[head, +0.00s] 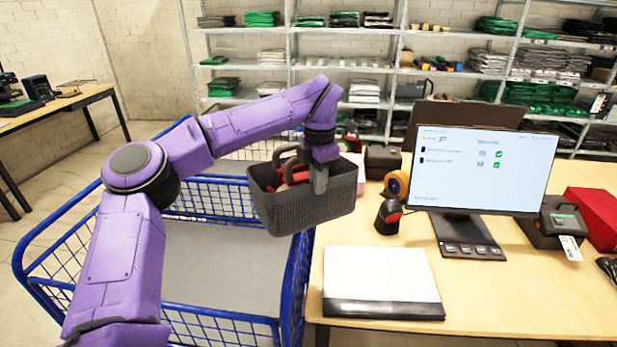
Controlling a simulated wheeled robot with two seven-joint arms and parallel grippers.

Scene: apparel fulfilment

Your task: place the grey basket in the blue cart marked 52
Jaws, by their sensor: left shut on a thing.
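The grey basket (305,212) is in the head view, held in the air over the right edge of the blue cart, beside the table. It hangs roughly level, with some red and dark things inside. My left gripper (318,180) is shut on the basket's near rim, coming from above. The blue cart (62,232) is a wire-sided cart with a grey floor (215,275), below and to the left of the basket. The visible floor is bare. No number 52 can be read on it. My purple left arm hides part of the cart's left side. My right gripper is not in view.
A wooden table (480,300) stands right of the cart, with a monitor (485,170), a scanner (389,214), a white flat box (380,280) and a label printer (555,222). Shelves (290,92) with folded clothes line the back. Another table (60,105) stands at the left.

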